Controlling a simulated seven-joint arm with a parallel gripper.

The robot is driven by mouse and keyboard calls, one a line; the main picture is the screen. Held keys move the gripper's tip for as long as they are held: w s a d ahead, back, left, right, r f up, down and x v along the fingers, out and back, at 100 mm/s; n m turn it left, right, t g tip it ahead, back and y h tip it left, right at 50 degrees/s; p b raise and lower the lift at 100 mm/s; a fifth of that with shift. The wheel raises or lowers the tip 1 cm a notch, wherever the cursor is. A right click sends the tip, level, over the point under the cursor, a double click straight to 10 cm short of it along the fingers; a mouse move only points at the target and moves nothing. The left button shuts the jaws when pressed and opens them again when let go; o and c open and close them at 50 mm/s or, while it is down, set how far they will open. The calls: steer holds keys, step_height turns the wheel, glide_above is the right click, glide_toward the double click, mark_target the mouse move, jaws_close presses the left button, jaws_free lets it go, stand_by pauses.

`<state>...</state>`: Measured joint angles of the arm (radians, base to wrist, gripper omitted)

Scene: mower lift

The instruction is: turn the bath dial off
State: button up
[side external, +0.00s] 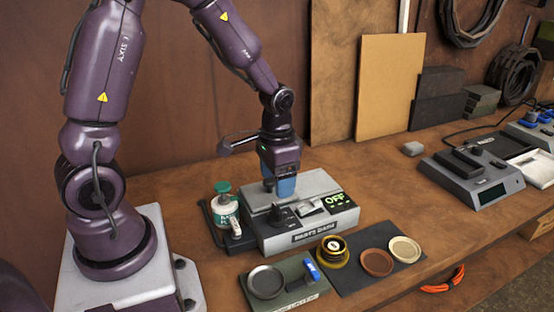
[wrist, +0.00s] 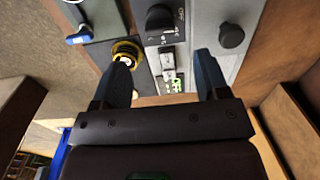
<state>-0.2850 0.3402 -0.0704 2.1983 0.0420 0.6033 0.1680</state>
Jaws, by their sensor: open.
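The bath unit (side external: 310,235) is a grey box on the bench with a raised pale lid (side external: 315,184). Its black dial (side external: 284,214) is on the front panel, beside a pale rocker switch (side external: 310,207). A green display (side external: 335,199) reads OFF. My gripper (side external: 281,188), with blue fingers, is low over the lid, behind the dial in the side view. In the wrist view my gripper (wrist: 162,58) is open and empty. There the dial (wrist: 160,18) lies beyond the fingertips, apart from them. Its exact pointer angle is hard to read.
A black lid knob (wrist: 231,36) shows right of the dial in the wrist view. A green-capped jar (side external: 225,203) stands left of the unit. In front are a tray with a round dish (side external: 265,281), a yellow-rimmed pot (side external: 332,250) and two discs. Another device (side external: 470,175) is at right.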

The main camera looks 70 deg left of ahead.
step_height(320, 180, up, 5)
stand_by(0.4)
steer(key=s+d+r+t, duration=0.2)
steer(key=s+d+r, duration=0.1)
steer(key=s+r, duration=0.2)
steer(key=s+d+r+t, duration=0.3)
steer(key=s+r, duration=0.3)
steer(key=r, duration=0.3)
steer(key=shift+s+d+t, duration=0.25)
steer(key=shift+d+t, duration=0.05)
steer(key=shift+d, duration=0.2)
